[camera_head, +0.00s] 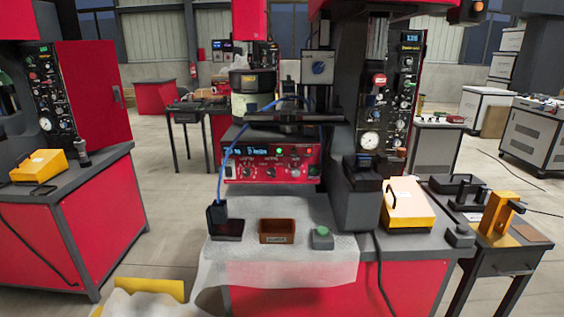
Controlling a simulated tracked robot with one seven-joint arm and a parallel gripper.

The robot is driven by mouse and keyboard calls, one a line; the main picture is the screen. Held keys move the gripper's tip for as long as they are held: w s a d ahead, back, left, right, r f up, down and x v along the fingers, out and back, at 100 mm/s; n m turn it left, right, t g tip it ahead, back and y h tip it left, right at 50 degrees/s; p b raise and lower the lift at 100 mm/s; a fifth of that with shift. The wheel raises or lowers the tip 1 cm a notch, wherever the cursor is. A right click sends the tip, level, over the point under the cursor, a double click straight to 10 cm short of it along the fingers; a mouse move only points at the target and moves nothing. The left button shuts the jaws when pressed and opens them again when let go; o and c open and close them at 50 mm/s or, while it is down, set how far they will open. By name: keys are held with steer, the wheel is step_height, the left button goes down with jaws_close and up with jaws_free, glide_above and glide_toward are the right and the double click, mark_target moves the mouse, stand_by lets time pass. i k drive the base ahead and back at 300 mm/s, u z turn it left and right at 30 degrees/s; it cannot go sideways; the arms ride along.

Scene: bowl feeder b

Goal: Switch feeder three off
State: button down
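A red feeder controller (270,163) stands in the middle of the head camera view, on the central bench. A blue cable runs down in front of the controller's left side. My gripper is not in view.
A brown bin (277,231), a dark tray (227,230) and a grey box with a green button (321,238) lie on the cloth before the controller. A grey machine column (354,195) stands close on the right. A yellow-topped box (408,204) sits farther right. Open floor lies left.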

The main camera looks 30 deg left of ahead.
mark_target(228, 169)
steer(key=u, duration=0.3)
steer(key=i, duration=0.1)
steer(key=z, duration=1.85)
steer(key=k, duration=1.2)
steer(key=u, duration=2.7)
steer(key=k, duration=0.1)
steer(key=z, duration=0.5)
steer(key=i, duration=0.75)
steer(key=u, duration=0.1)
